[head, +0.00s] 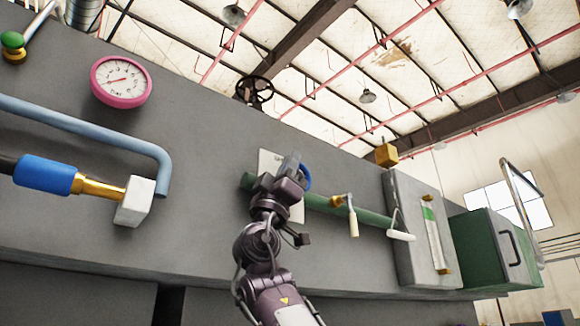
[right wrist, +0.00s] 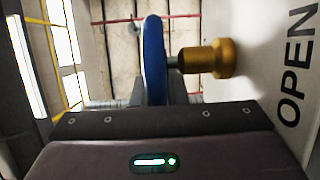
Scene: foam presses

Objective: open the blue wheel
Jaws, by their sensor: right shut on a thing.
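The blue wheel (head: 307,178) stands out from a white plate (head: 267,161) on the grey panel, mostly hidden behind my right gripper (head: 291,168) in the head view. In the right wrist view the blue wheel (right wrist: 154,60) shows edge-on, on a dark stem with a brass collar (right wrist: 207,59). My right gripper (right wrist: 155,98) is shut on the wheel's near rim, one finger on each side. The plate beside it reads "OPEN". My left gripper is not in view.
A green pipe (head: 334,208) with a cream-handled crank (head: 352,215) runs right of the wheel. A pink gauge (head: 121,81), a blue pipe (head: 85,127) and a blue-and-brass fitting (head: 45,174) are on the left. A green box (head: 486,250) stands at the right.

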